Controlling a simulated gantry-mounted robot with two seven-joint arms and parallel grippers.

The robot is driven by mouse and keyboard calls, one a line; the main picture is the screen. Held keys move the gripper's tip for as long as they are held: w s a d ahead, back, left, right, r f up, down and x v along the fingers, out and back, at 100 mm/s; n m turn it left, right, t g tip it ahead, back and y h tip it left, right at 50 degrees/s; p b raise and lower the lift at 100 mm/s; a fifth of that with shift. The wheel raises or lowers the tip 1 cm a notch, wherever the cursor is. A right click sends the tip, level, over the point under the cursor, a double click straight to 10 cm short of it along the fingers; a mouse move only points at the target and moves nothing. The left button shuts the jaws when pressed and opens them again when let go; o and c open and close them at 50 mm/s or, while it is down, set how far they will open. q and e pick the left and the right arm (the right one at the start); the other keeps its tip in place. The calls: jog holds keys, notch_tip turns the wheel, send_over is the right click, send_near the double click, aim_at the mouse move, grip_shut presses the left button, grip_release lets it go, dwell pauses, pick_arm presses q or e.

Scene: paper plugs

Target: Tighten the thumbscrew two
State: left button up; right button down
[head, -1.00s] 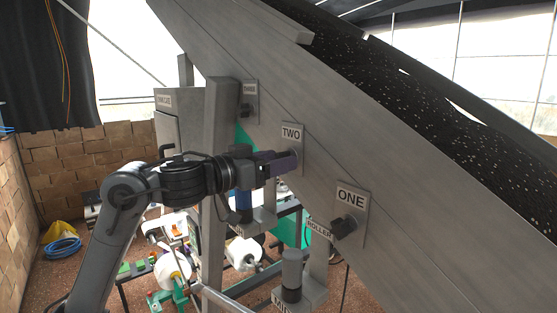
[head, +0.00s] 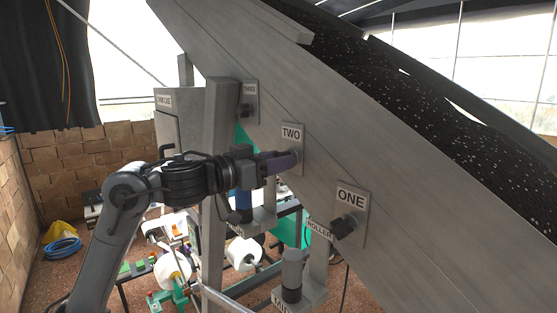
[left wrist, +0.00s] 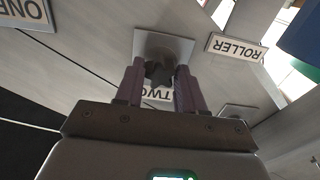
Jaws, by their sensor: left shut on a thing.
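Thumbscrew two sits on the metal plate labelled TWO (head: 292,134) on the sloping grey panel. My left gripper (head: 291,160) reaches in from the left at that plate and hides the screw in the head view. In the left wrist view the dark thumbscrew (left wrist: 160,72) lies between the purple fingers of my left gripper (left wrist: 160,80), which is shut on it. The TWO label shows upside down behind the fingers there. My right gripper is in neither view.
Plate ONE (head: 351,198) with its dark thumbscrew (head: 343,227) is lower right. Plate THREE (head: 249,90) is upper left. A grey upright post (head: 220,120) stands close beside my left arm. Brackets with rollers (head: 292,280) sit below.

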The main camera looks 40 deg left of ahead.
pick_arm(q)
jog(key=o, duration=0.5)
grip_shut()
jog(key=shift+m, duration=1.7)
jog(key=o, duration=0.5)
grip_release()
jog(key=shift+b+v, duration=0.45)
jog(key=shift+v, duration=1.6)
